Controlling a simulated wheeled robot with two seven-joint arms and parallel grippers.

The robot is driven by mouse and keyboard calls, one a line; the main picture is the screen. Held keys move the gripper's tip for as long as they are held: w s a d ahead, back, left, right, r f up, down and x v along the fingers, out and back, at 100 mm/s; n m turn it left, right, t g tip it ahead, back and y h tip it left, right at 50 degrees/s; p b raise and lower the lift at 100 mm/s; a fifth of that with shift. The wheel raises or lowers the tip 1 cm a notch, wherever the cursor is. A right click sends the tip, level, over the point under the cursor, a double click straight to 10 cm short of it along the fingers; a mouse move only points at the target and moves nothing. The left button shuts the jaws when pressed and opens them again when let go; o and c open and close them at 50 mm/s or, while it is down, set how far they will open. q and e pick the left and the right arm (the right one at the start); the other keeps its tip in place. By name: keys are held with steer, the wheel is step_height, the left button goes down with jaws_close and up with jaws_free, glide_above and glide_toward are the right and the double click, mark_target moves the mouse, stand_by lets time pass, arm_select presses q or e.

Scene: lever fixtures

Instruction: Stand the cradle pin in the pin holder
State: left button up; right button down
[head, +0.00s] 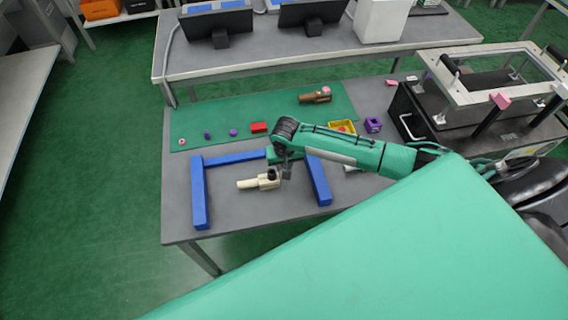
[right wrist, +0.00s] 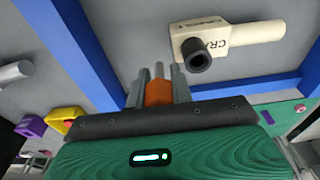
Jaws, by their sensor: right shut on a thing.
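My right gripper (right wrist: 157,82) is shut on an orange-handled pin (right wrist: 158,92), whose grey metal shank shows between the fingers; I take it for the cradle pin. In the head view the right gripper (head: 284,172) is over the table beside a cream fixture (head: 246,184), and the pin is too small to make out. The cream fixture lies inside the blue frame. In the right wrist view it (right wrist: 250,34) bears lettering starting "CRA" and a black round socket (right wrist: 197,57). A purple block (head: 373,125) with an opening, possibly the pin holder, stands at the right. My left gripper is not in view.
A blue three-sided frame (head: 199,195) surrounds the work area on the grey table. Behind it a green mat (head: 240,110) holds a red block (head: 259,127), a brown tool (head: 312,97) and small purple parts. A yellow tray (head: 335,125) stands near the purple block. A black case (head: 408,118) is farther right.

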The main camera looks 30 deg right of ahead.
steer(key=shift+f, duration=0.55)
steer(key=c, duration=1.5)
jaws_free()
